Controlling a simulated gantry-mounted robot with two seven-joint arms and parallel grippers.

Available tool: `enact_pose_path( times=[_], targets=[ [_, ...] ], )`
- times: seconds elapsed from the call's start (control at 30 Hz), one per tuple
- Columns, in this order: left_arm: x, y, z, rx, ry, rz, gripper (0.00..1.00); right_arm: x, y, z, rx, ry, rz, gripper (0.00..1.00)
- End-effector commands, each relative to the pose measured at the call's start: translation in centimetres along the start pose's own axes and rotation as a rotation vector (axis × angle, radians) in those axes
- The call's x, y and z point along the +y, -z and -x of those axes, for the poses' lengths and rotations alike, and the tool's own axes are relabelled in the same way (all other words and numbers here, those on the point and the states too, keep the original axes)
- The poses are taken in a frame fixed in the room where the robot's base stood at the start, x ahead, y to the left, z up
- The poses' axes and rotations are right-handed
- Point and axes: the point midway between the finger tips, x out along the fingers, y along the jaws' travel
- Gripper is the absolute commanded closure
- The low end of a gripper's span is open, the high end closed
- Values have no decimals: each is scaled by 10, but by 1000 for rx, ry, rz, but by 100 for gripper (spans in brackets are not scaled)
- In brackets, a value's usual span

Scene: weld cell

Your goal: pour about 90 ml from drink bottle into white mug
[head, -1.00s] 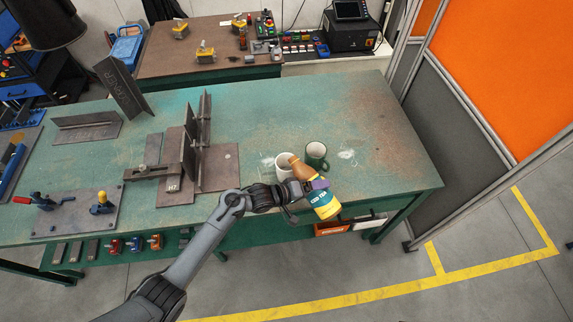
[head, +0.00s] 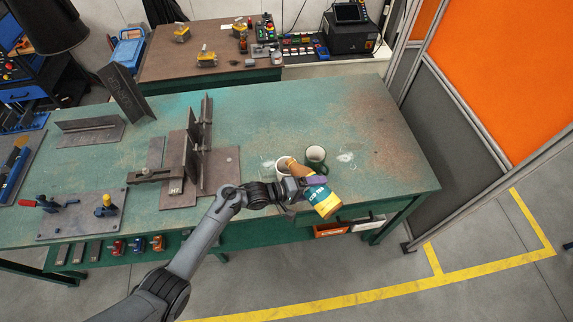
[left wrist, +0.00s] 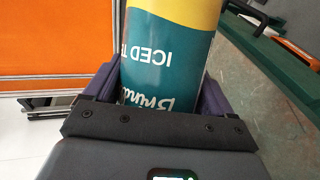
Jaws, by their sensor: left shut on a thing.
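The drink bottle (head: 325,201) has a yellow and teal label and a brown neck. My left gripper (head: 316,184) is shut on it near the table's front edge. The bottle is steeply tilted, with its neck up-left at the rim of the white mug (head: 281,171) and its base down-right. In the left wrist view the bottle's label (left wrist: 168,60) fills the space between the fingers. The white mug stands upright on the green table; its inside is partly hidden by the bottle neck. Any liquid flow is too small to tell. My right gripper does not show.
Steel angle plates (head: 192,150) stand on the table to the left. The green table (head: 390,150) is clear to the right. An orange-and-grey partition (head: 500,70) stands beyond its right edge.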

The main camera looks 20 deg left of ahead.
Motion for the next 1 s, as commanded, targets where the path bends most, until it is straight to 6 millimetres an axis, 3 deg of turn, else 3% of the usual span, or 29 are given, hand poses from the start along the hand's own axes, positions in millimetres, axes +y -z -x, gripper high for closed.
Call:
enact_pose_path(
  times=[1.0],
  targets=[
    [14,-5,-1,-22,-36,77,65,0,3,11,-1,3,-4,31]
  ],
)
